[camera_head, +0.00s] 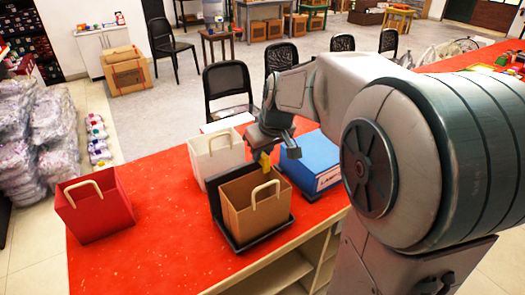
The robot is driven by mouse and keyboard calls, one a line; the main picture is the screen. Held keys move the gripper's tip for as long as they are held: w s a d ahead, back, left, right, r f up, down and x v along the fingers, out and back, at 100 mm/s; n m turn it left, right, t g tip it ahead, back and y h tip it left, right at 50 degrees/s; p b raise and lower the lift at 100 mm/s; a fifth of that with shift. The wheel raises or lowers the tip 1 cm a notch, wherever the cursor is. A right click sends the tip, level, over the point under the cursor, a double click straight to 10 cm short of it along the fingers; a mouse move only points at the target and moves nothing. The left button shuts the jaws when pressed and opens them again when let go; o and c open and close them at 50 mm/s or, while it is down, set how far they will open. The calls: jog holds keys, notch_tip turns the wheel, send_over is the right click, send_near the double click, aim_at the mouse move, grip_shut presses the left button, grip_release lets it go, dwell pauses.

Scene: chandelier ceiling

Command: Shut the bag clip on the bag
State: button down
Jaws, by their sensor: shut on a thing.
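A brown paper bag (253,212) with a cream handle stands upright on a black stand (238,248) near the red counter's front edge. A small yellow piece (265,160), which looks like the bag clip, is at the bag's far top rim. My gripper (267,152) is just above that rim, pointing down, and is shut on the yellow clip. The clip's lower end is close to the rim. I cannot tell whether it touches or straddles the rim, or whether its jaws are open.
A white bag (214,158) stands close behind and left of the brown bag. A blue box (315,163) lies close on its right. A red bag (95,207) stands at the far left of the red counter (160,215). The counter between the red and brown bags is clear.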

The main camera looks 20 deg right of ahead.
jog(key=f+t+b, duration=0.1)
jog(key=b, duration=0.2)
jog(key=shift+s, duration=0.1)
jog(key=t+b, duration=0.1)
jog(key=b, duration=0.2)
jog(key=t+y+b, duration=0.1)
jog(key=b, duration=0.3)
jog(key=shift+s+d+f, duration=0.1)
jog(key=shift+s+f, duration=0.2)
jog(key=shift+f, duration=0.05)
jog(key=shift+b, duration=0.5)
jog(key=shift+s+t+b, duration=0.1)
jog(key=shift+t+b, duration=0.2)
jog(key=shift+b, duration=0.2)
jog(key=shift+r, duration=0.15)
jog(key=c, duration=1.3)
grip_release()
jog(key=shift+d, duration=0.1)
jog(key=shift+r, duration=0.1)
